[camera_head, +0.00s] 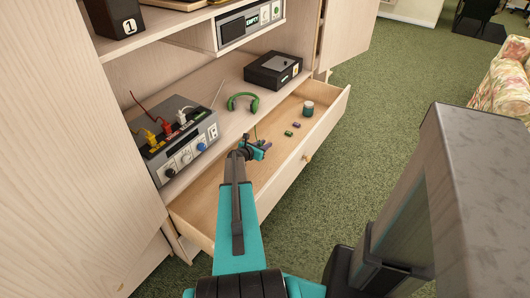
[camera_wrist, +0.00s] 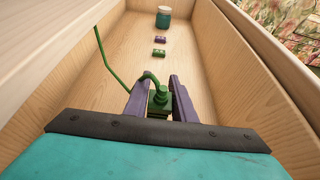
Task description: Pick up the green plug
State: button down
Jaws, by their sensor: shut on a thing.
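The green plug (camera_wrist: 159,98) sits between the two fingers of my gripper (camera_wrist: 160,101) in the wrist view. The fingers are shut on it. Its green cord (camera_wrist: 103,52) loops over the left finger and runs up to the left. In the head view my gripper (camera_head: 254,149) is inside the open drawer (camera_head: 283,176), near its middle, and the plug is too small to make out clearly. I cannot tell whether the plug touches the drawer floor.
A jar (camera_head: 308,108), a purple piece (camera_head: 296,124) and a green piece (camera_head: 288,133) lie farther along the drawer. On the shelf above are a grey panel box (camera_head: 177,158) with coloured plugs, green headphones (camera_head: 242,97) and a black box (camera_head: 272,70). Drawer walls flank my gripper.

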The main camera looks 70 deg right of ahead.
notch_tip(320, 180, up, 9)
jog(key=shift+r, duration=0.2)
jog(key=shift+p, duration=0.3)
dwell(0.4)
